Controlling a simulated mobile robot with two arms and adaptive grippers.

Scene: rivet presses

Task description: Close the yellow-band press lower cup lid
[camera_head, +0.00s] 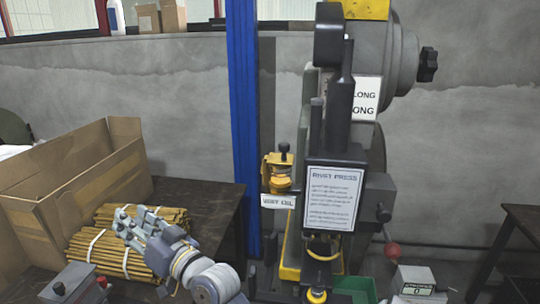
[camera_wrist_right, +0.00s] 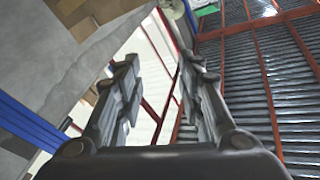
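The rivet press (camera_head: 336,165) stands right of centre, with a yellow band (camera_head: 364,9) at its top. A small amber cup (camera_head: 279,177) with a black knob sits on its left side above a white label. I cannot tell whether its lid is open. A yellow ring (camera_head: 322,248) and a small yellow part (camera_head: 316,296) show lower on the press.
A cardboard box (camera_head: 80,180) and bundles of brown sticks (camera_head: 105,245) lie on the dark table at left. A blue post (camera_head: 243,120) rises between table and press. A red-knobbed lever (camera_head: 391,249), a green bin (camera_head: 355,289) and a counter box (camera_head: 418,285) are at lower right.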

